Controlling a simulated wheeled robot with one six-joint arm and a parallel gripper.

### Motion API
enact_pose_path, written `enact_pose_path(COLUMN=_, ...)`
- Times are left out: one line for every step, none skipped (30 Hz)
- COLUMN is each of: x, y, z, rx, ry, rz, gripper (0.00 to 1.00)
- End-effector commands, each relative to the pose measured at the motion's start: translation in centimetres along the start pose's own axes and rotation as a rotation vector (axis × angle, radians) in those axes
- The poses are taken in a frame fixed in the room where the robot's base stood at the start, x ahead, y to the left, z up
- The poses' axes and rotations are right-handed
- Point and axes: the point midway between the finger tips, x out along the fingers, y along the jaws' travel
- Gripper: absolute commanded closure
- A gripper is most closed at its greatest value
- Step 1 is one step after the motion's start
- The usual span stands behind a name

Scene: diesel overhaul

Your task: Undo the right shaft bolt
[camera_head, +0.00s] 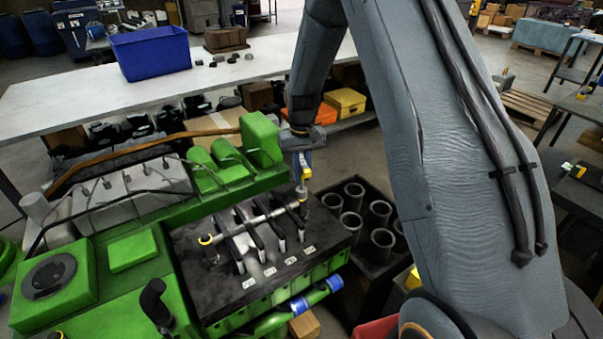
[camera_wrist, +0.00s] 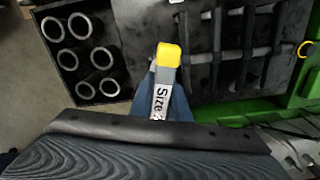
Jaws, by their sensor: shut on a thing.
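My gripper (camera_head: 302,158) is shut on a socket tool (camera_head: 304,174) with a yellow part, pointing down over the right end of the rocker shaft (camera_head: 250,226). In the wrist view the tool (camera_wrist: 166,80) shows a yellow end and a grey side marked "Size", between my blue fingers. The right shaft bolt is hidden under or behind the tool's lower end, so I cannot tell whether the tool is seated on it. The left shaft bolt (camera_head: 206,240), ringed in yellow, sits at the shaft's other end.
The green engine (camera_head: 130,252) fills the lower left, with its dark head top under the shaft. A dark crate of several grey cylinder liners (camera_head: 352,196) stands close to the right. Behind is a white bench (camera_head: 250,72) with a blue bin (camera_head: 150,52).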

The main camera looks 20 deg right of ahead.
Motion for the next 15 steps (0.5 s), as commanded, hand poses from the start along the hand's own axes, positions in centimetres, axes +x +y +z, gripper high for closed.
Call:
enact_pose_path(x=-0.06, y=0.02, z=-0.08, rx=-0.057, ry=0.002, rz=0.0, gripper=1.0)
enact_pose_path(x=-0.07, y=0.03, z=-0.09, rx=-0.095, ry=0.002, rz=0.0, gripper=1.0)
enact_pose_path(x=-0.07, y=0.04, z=-0.11, rx=-0.144, ry=0.002, rz=0.0, gripper=1.0)
enact_pose_path(x=-0.08, y=0.04, z=-0.12, rx=-0.181, ry=0.002, rz=0.0, gripper=1.0)
enact_pose_path(x=-0.08, y=0.05, z=-0.13, rx=-0.219, ry=0.002, rz=0.0, gripper=1.0)
enact_pose_path(x=-0.09, y=0.06, z=-0.15, rx=-0.268, ry=0.002, rz=0.0, gripper=1.0)
enact_pose_path(x=-0.1, y=0.06, z=-0.16, rx=-0.305, ry=0.002, rz=0.0, gripper=1.0)
enact_pose_path(x=-0.1, y=0.07, z=-0.17, rx=-0.343, ry=0.002, rz=0.0, gripper=1.0)
enact_pose_path(x=-0.11, y=0.08, z=-0.19, rx=-0.392, ry=0.003, rz=0.0, gripper=1.0)
enact_pose_path(x=-0.12, y=0.08, z=-0.2, rx=-0.429, ry=0.003, rz=0.0, gripper=1.0)
enact_pose_path(x=-0.13, y=0.09, z=-0.22, rx=-0.467, ry=0.003, rz=0.0, gripper=1.0)
enact_pose_path(x=-0.14, y=0.09, z=-0.23, rx=-0.516, ry=0.003, rz=0.0, gripper=1.0)
enact_pose_path(x=-0.14, y=0.1, z=-0.25, rx=-0.553, ry=0.003, rz=0.0, gripper=1.0)
enact_pose_path(x=-0.15, y=0.1, z=-0.26, rx=-0.591, ry=0.003, rz=0.0, gripper=1.0)
enact_pose_path(x=-0.16, y=0.1, z=-0.28, rx=-0.64, ry=0.004, rz=0.001, gripper=1.0)
